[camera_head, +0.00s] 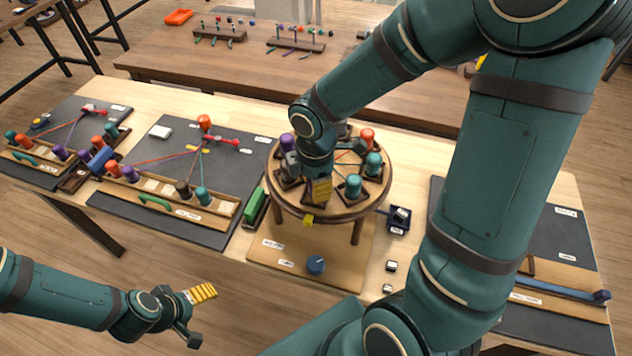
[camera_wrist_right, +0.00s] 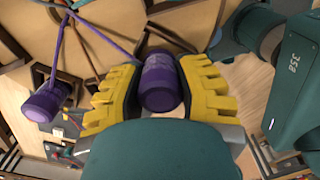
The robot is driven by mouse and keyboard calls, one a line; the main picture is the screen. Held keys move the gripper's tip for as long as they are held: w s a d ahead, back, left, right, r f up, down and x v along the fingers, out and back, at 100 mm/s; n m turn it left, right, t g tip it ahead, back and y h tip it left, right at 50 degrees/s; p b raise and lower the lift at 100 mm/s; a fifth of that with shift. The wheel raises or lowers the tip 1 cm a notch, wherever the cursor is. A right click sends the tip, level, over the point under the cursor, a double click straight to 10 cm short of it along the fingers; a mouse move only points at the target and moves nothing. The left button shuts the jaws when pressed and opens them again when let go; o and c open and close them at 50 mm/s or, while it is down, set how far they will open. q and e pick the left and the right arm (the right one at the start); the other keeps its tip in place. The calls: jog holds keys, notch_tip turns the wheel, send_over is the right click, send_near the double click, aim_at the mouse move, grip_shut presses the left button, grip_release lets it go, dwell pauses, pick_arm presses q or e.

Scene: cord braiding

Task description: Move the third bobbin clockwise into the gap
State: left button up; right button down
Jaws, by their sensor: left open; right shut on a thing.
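The round wooden braiding disk (camera_head: 283,205) stands on legs at the table's middle, with bobbins around its rim. A red bobbin (camera_head: 366,137), two teal bobbins (camera_head: 373,163) (camera_head: 353,187) and a purple bobbin (camera_head: 288,142) show there. My right gripper (camera_head: 314,190) points down over the disk's near-left part. In the right wrist view its yellow fingers (camera_wrist_right: 160,95) are shut on a purple bobbin (camera_wrist_right: 160,82), which the gripper hides in the head view. Another purple bobbin (camera_wrist_right: 44,103) sits to the left with purple cord. My left gripper (camera_head: 200,313) is open and empty at lower left, away from the disk.
A dark mat (camera_head: 120,205) with a bobbin rack (camera_head: 160,197) lies left of the disk, beside a green block (camera_head: 256,208). A blue knob (camera_head: 316,265) is on the base board in front. A small dark bin (camera_head: 398,220) stands right. My right arm covers much of the right side.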

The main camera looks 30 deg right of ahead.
jog(key=shift+f+b, duration=0.45)
jog(key=shift+f, duration=0.15)
dwell(0.3)
jog(key=c, duration=0.6)
grip_release()
notch_tip(320, 180, up, 12)
jog(key=shift+s, duration=0.1)
